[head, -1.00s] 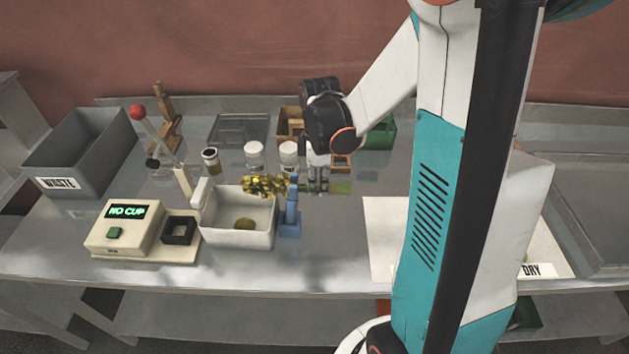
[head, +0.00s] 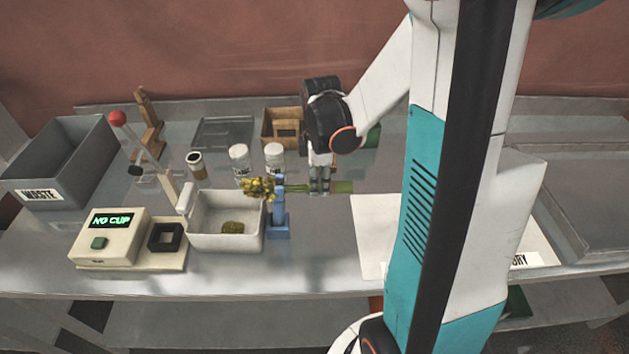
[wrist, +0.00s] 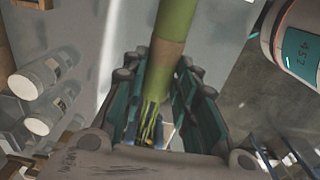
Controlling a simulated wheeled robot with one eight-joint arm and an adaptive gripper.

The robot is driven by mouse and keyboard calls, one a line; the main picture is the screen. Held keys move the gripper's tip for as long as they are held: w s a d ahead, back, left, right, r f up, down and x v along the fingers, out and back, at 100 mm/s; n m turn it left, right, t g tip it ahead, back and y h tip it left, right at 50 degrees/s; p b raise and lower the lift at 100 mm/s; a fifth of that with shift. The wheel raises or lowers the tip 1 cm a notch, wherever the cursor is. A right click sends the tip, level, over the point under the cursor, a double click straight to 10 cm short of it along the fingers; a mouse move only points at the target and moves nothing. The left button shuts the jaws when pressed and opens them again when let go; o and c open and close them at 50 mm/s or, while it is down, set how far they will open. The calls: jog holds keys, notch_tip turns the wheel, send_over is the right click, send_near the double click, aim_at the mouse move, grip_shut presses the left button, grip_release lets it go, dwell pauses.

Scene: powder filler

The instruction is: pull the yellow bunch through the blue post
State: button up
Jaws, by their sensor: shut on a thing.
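The yellow bunch (head: 258,188) has a yellow flowery head and green stems. Its head is just left of the top of the blue post (head: 280,215), over the right part of a white tub. Its stems (head: 342,187) run level past the post to the right, through my gripper (head: 319,184) and beyond it. My gripper is shut on the stems, to the right of the post and apart from it. In the wrist view, the green stem (wrist: 174,35) with a brownish band lies between my fingers (wrist: 155,85). The post's upper slot is too small to make out.
The white tub (head: 205,240) holds a small yellow-green heap (head: 232,228). Left of it is a scale (head: 110,240) reading "NO CUP". White jars (head: 274,158) stand behind. A white sheet (head: 370,225) lies right; bare table lies between it and the post.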

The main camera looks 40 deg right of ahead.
jog(key=shift+s+d, duration=0.6)
jog(key=shift+d, duration=0.25)
jog(key=shift+s+d, duration=0.55)
jog(key=shift+d, duration=0.25)
jog(key=shift+d, duration=0.1)
jog(key=shift+s+d, duration=0.8)
jog(key=shift+d, duration=0.3)
jog(key=shift+d, duration=0.1)
jog(key=shift+s+d+b, duration=0.35)
jog(key=shift+s+d, duration=0.4)
jog(key=shift+d, duration=0.25)
jog(key=shift+r, duration=0.1)
notch_tip(320, 180, up, 7)
jog(key=p, duration=0.5)
send_over(347, 182)
jog(key=s+d, duration=0.3)
jog(key=d, duration=0.1)
jog(key=shift+w+a, duration=0.1)
jog(key=shift+a, duration=0.05)
